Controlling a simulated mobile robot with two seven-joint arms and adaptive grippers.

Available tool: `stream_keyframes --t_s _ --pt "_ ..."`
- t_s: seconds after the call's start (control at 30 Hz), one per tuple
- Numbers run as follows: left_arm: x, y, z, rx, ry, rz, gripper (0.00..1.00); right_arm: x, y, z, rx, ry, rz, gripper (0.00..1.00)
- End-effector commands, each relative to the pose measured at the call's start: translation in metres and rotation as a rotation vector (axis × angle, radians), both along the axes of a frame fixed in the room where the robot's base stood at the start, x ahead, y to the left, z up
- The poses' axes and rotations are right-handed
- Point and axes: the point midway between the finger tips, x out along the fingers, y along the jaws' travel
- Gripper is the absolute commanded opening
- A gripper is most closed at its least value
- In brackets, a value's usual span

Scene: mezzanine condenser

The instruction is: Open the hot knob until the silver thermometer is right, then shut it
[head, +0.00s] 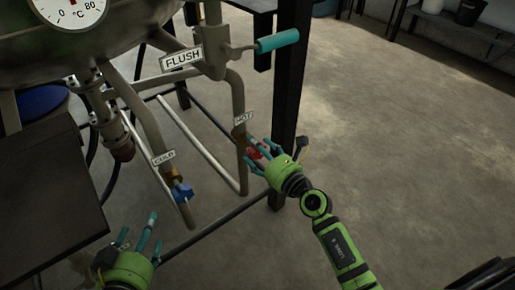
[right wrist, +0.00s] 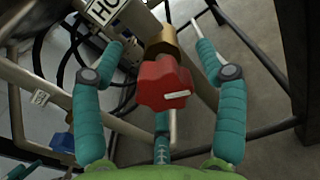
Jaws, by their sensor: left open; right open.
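The red hot knob (right wrist: 165,84) sits on a brass valve under the HOT tag (head: 243,117). It shows in the head view (head: 255,152), partly hidden by my right gripper (head: 257,149). In the right wrist view my right gripper (right wrist: 160,60) is open, with its teal fingers on both sides of the knob and apart from it. The thermometer (head: 70,12) is a white dial at the top left, cut off by the frame; its needle cannot be read. My left gripper (head: 138,236) is open and empty at the bottom left.
A blue cold knob (head: 182,192) is on the left pipe by the COLD tag (head: 163,158). A teal-handled lever (head: 277,41) is beside the FLUSH sign (head: 181,60). A black post (head: 288,100) stands behind my right gripper. Open floor lies to the right.

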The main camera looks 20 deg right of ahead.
Motion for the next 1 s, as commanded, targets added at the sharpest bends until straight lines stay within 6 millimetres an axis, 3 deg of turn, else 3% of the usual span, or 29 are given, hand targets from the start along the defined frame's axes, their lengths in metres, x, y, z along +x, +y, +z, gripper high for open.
stream_keyframes --t_s 0.1,0.13,0.27,1.0 --pt "0.0000 0.0000 0.0001 0.000 0.000 0.000 0.73 -0.0002 0.0000 0.0000 0.001 0.000 0.000 0.73" --pt "0.0000 0.0000 0.0001 0.000 0.000 0.000 0.73 -0.0002 0.0000 0.0000 0.001 0.000 0.000 0.69" --pt "0.0001 0.0000 0.0001 0.000 0.000 0.000 0.73 -0.0002 -0.0002 0.0003 0.001 -0.001 0.000 0.18" --pt "-0.0020 0.0020 -0.0046 0.007 0.030 0.004 0.73 0.0019 -0.0032 0.0075 0.015 -0.010 -0.008 0.17"
